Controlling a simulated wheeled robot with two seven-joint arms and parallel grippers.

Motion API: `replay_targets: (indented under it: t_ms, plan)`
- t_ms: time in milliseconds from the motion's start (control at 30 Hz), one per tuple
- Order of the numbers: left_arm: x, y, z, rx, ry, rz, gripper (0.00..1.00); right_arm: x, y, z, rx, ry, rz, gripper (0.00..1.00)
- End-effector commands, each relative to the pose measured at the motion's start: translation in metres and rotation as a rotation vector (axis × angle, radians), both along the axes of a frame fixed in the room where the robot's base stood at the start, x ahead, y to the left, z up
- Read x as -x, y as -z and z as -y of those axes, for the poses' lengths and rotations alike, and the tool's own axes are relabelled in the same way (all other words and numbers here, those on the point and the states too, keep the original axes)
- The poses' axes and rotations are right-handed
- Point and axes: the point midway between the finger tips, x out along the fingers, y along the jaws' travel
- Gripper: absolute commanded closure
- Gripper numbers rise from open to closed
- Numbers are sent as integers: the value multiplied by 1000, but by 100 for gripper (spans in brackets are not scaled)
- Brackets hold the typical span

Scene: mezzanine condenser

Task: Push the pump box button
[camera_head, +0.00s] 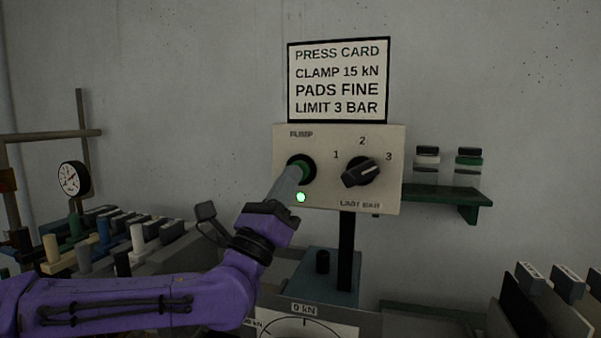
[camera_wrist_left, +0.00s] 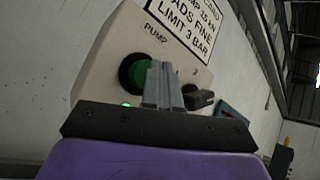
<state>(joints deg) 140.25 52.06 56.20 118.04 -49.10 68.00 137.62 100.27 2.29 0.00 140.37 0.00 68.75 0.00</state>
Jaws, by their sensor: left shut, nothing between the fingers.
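The pump box (camera_head: 339,194) is a cream panel on a black post. Its green pump button (camera_head: 307,168) sits in a black ring on the left side, partly hidden behind my left gripper's fingers. A small green light (camera_head: 301,197) glows below it. My left gripper (camera_head: 298,174) is shut and empty, its fingertips at the button in the head view; I cannot tell if they touch. In the left wrist view the green button (camera_wrist_left: 138,75) shows just left of the shut fingers (camera_wrist_left: 163,72). My right gripper is not in view.
A black dial (camera_head: 361,172) marked 1, 2, 3 sits right of the button. The press card (camera_head: 339,80) is above the box. A green shelf (camera_head: 447,195) with jars is to the right. A gauge (camera_head: 74,179) and rows of handled items are at left.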

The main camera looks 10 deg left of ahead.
Motion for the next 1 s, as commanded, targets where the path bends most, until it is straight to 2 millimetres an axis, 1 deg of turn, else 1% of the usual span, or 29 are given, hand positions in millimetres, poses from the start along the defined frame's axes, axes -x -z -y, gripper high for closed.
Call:
replay_targets:
  t_ms: [1000]
  plan:
    - [-10, -1, 0, 1, 0, 1, 100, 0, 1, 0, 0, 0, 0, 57]
